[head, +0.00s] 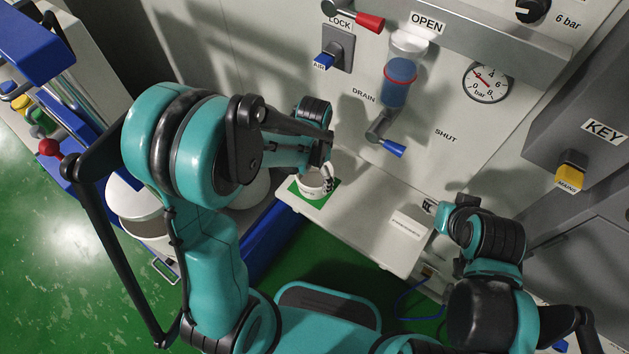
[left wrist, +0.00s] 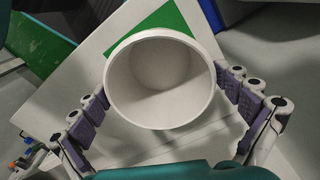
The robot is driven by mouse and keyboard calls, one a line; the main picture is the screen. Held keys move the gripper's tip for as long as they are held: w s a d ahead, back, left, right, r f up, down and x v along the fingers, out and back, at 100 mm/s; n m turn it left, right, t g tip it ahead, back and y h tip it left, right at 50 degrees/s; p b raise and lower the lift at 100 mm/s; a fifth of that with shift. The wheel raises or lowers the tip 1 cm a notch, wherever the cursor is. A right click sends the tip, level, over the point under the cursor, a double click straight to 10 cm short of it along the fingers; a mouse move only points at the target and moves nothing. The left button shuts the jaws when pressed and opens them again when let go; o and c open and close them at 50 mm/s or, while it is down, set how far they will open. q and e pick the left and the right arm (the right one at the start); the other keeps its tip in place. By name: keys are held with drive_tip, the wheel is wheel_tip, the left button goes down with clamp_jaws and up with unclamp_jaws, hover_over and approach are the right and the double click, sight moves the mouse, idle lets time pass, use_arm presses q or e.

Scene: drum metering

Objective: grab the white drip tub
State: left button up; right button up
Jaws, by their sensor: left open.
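The white drip tub (head: 310,189) stands upright on the green square (head: 319,200) of a pale shelf in the head view, partly covered by my left gripper. In the left wrist view, the tub (left wrist: 160,112) is seen from above, round and empty inside. My left gripper (head: 322,165) is open at the tub. In the left wrist view, the left gripper's purple-padded fingers (left wrist: 163,92) stand on either side of the tub; contact cannot be told. My right arm is at the right in the head view; its gripper's jaws cannot be made out.
A drain lever with a blue tip (head: 391,149) and a clear bowl of blue liquid (head: 398,82) are on the panel above the shelf (head: 359,219). A white label block (head: 408,224) lies at the shelf's right end. A white drum (head: 139,209) stands at the left.

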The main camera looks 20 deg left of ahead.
sight(314, 184)
use_arm(q)
wheel_tip(314, 184, down, 3)
drive_tip(key=shift+f+b, duration=0.2)
drive_tip(key=shift+b, duration=0.3)
drive_tip(key=shift+r, duration=0.1)
drive_tip(key=c, duration=1.1)
